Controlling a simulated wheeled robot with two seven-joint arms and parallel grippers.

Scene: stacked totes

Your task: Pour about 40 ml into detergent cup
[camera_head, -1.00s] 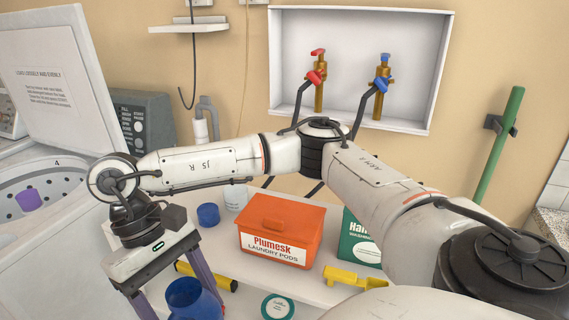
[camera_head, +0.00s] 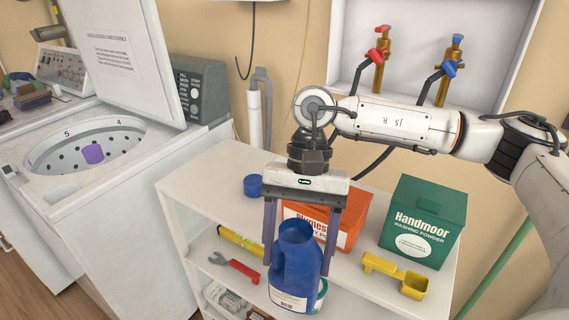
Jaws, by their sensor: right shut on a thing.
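My right gripper (camera_head: 301,239) points down with its two purple fingers on either side of a blue jug (camera_head: 289,278). It is shut on the jug, which is upright with an open, uncapped mouth. The jug appears in front of the shelf unit's top; I cannot tell whether it touches any surface. A blue cap (camera_head: 253,186) lies on the shelf top, left of the gripper. I cannot tell which thing is the detergent cup; a purple object (camera_head: 93,153) sits in the washer drum and a pale oval piece (camera_head: 62,191) on the washer top. My left gripper is out of view.
The open-lidded washer (camera_head: 130,180) stands left of the white shelf unit (camera_head: 197,178). A red-handled wrench (camera_head: 236,267) lies lower left.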

